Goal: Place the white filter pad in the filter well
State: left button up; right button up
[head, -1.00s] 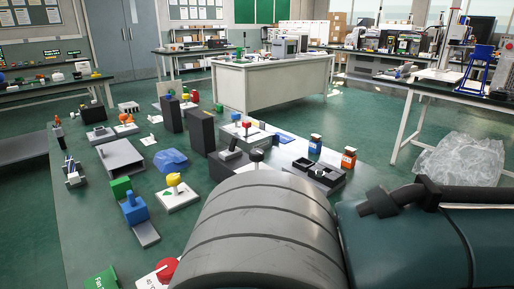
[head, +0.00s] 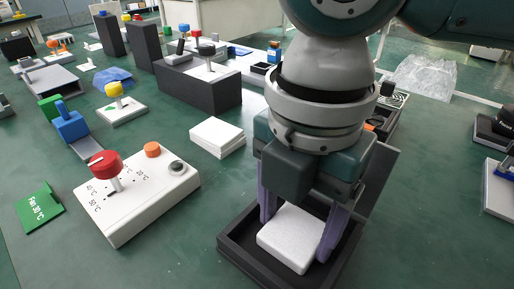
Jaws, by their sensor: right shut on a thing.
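The white filter pad (head: 288,240) is a thick, rounded square block low in the head view. My right gripper (head: 294,236) reaches down from above with its purple fingers on two opposite sides of the pad, shut on it. Around and below the pad is a dark, square, walled frame, which looks like the filter well (head: 236,262). The pad lies within its outline. I cannot tell whether the pad rests on its floor or is held just above. My wrist hides the frame's far side. My left gripper is not in view.
A white control box (head: 140,205) with a red knob (head: 104,165) stands to the left, with a green card (head: 40,208) beside it. White stacked sheets (head: 218,137) lie behind the frame to the left. A dark block (head: 200,85) is farther back. Bench is clear between box and frame.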

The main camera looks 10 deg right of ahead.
aim_at(294, 230)
jog(key=o, duration=1)
jog(key=shift+r, duration=0.1)
notch_tip(294, 230, up, 12)
jog(key=p, duration=0.4)
